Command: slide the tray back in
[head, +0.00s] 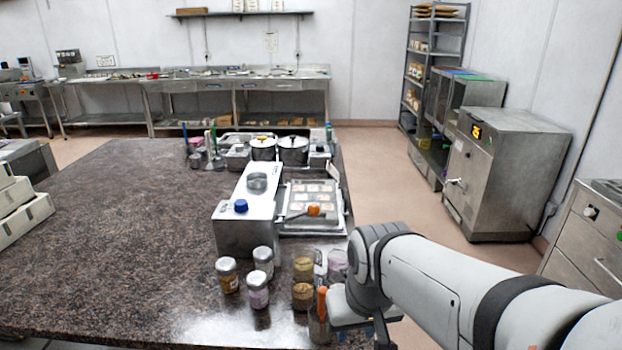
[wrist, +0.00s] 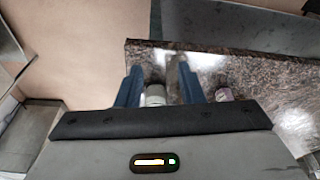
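A flat tray (head: 329,225) with several pale moulded pieces on it lies on the speckled stone counter (head: 120,230), close to the right edge. An orange knob (head: 314,210) shows at its front. A metal box (head: 247,233) with a blue cap stands directly left of it. I cannot tell how far the tray is out. In the wrist view my gripper (wrist: 158,80) has its two blue fingers apart. A pale jar (wrist: 155,96) shows between them, but contact is not visible. In the head view my arm hides the fingertips, low at the counter's right front, nearer than the tray.
Several jars (head: 228,276) stand on the front of the counter, between my gripper and the box. An orange-handled tool (head: 322,302) stands among them. Two pots (head: 292,150) stand behind the tray. A metal cabinet (head: 506,170) is across the aisle.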

